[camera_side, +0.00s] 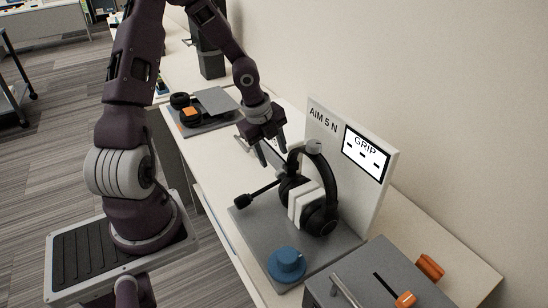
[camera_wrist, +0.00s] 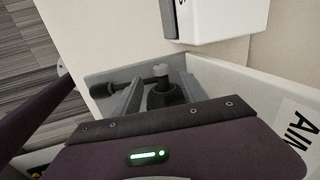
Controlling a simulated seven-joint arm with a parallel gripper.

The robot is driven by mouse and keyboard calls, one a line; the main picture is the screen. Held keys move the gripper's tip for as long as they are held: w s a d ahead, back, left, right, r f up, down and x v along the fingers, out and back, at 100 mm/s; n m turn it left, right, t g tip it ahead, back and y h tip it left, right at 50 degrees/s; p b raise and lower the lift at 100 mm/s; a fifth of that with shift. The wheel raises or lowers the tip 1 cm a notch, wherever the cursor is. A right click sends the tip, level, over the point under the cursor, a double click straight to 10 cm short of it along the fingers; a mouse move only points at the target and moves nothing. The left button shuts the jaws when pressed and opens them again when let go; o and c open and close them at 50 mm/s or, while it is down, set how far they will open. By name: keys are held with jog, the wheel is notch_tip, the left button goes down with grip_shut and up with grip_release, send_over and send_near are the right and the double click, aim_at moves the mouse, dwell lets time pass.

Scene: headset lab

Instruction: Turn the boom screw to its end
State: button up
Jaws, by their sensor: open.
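A black headset (camera_side: 320,213) stands upright on a grey base plate (camera_side: 262,228) in the side view, with white pads between its cups. Its boom (camera_side: 264,190) reaches out to the left and ends in a dark microphone tip (camera_side: 242,201). The microphone tip also shows in the wrist view (camera_wrist: 98,88). I cannot make out the boom screw for certain.
A white panel (camera_side: 340,135) with "AIM 5 N" and a "GRIP" screen (camera_side: 365,155) stands behind the headset. A blue knob (camera_side: 287,264) sits at the plate's front. A grey box (camera_side: 375,282) with orange handles is at the right. A tray (camera_side: 205,125) with dark round parts lies behind.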

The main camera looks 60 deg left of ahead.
aim_at(281, 175)
jog(key=shift+a, duration=0.1)
jog(key=shift+c, duration=1.4)
jog(key=w+a+f+n+g+h, duration=0.15)
jog(key=a+n+g, duration=0.3)
jog(key=n, duration=1.75)
jog(key=d+f+n+h, duration=0.1)
jog(key=n, duration=0.3)
jog(key=d+f+n+h, duration=0.1)
jog(key=f+n, duration=0.1)
jog(key=n, duration=0.3)
jog(key=w+d+f+n+h, duration=0.1)
jog(key=f+n, duration=0.1)
jog(key=n, duration=0.3)
jog(key=shift+d+f, duration=0.15)
jog(key=shift+d, duration=0.25)
